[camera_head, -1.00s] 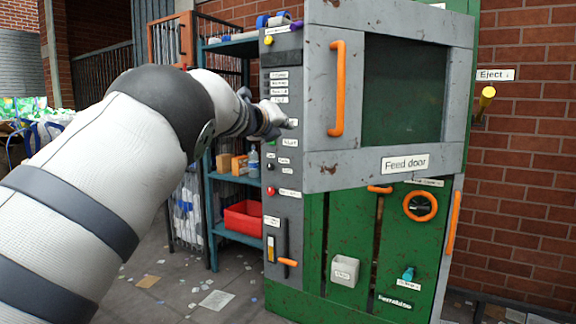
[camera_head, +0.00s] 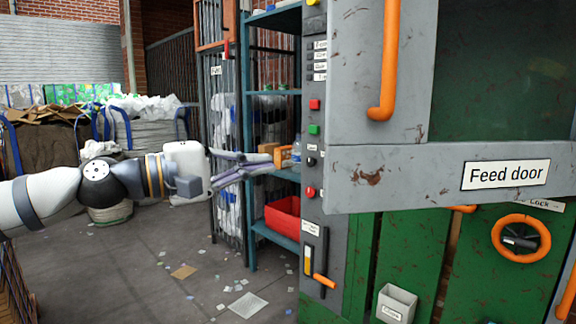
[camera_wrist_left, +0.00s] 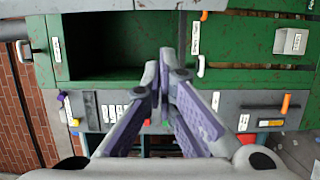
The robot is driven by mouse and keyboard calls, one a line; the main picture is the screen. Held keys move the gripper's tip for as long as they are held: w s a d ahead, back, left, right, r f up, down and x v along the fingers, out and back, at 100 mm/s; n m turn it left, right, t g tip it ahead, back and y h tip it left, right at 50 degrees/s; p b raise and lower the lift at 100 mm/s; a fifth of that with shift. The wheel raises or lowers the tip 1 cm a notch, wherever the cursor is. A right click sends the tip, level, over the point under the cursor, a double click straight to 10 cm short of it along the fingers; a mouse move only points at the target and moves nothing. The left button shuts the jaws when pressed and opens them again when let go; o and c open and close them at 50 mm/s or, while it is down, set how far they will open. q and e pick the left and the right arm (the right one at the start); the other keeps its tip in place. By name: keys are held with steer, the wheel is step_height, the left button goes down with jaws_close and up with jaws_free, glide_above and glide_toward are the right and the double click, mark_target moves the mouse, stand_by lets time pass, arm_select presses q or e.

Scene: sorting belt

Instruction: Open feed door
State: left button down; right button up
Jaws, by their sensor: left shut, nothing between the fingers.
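The feed door (camera_head: 400,178) is a rusty grey frame with a dark window, a "Feed door" label and an upright orange handle (camera_head: 388,60). It appears swung partly out, its handle side standing off the green machine (camera_head: 405,250). My left gripper (camera_head: 270,161) is shut and empty, left of the door and touching neither it nor the handle. In the left wrist view, the shut fingers (camera_wrist_left: 166,62) point at the machine front, beside a dark open cavity (camera_wrist_left: 105,48). The door is not clearly seen there. My right gripper is not in view.
A grey control panel (camera_head: 312,165) with buttons and an orange lever (camera_head: 324,281) stands left of the door. Behind the gripper is a teal shelf (camera_head: 272,235) with a red bin (camera_head: 283,218). The floor (camera_head: 150,265) at left is mostly open, with scattered scraps.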

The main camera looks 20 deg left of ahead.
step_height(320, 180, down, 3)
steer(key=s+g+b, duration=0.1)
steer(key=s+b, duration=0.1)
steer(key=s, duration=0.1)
arm_select(q)
steer(key=w+d+p, duration=0.2)
steer(key=w+d, duration=0.1)
steer(key=d, duration=0.4)
steer(key=shift+w+d+f+p, duration=0.15)
steer(key=shift+w+d+p, duration=0.2)
steer(key=shift+w+d, duration=0.05)
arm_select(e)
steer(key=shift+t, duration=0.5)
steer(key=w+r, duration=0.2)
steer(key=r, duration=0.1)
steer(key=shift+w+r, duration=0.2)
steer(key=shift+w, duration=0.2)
arm_select(q)
steer(key=shift+d, duration=0.1)
